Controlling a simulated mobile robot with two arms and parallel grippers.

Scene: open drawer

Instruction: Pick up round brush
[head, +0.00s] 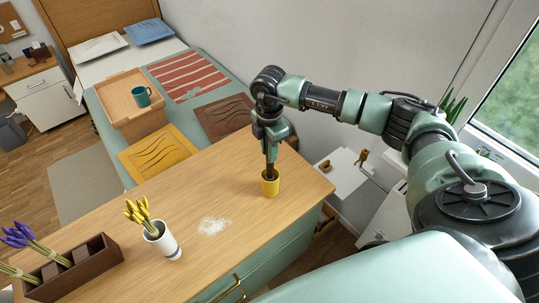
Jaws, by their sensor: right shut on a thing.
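A dark stick-like thing, likely the round brush (270,170), stands upright in a small yellow cup (271,187) on the wooden top of the dresser. Its lower end is hidden inside the cup. My right gripper (270,153) points down right above the cup and is shut on the upper part of the brush. My left gripper is not in view.
White powder (212,226) lies left of the cup. A white pot (168,246) with yellow flowers and a brown planter (87,265) stand further left. Behind is a bed with a wooden tray (118,100) and teal mug (142,97). The right dresser corner is clear.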

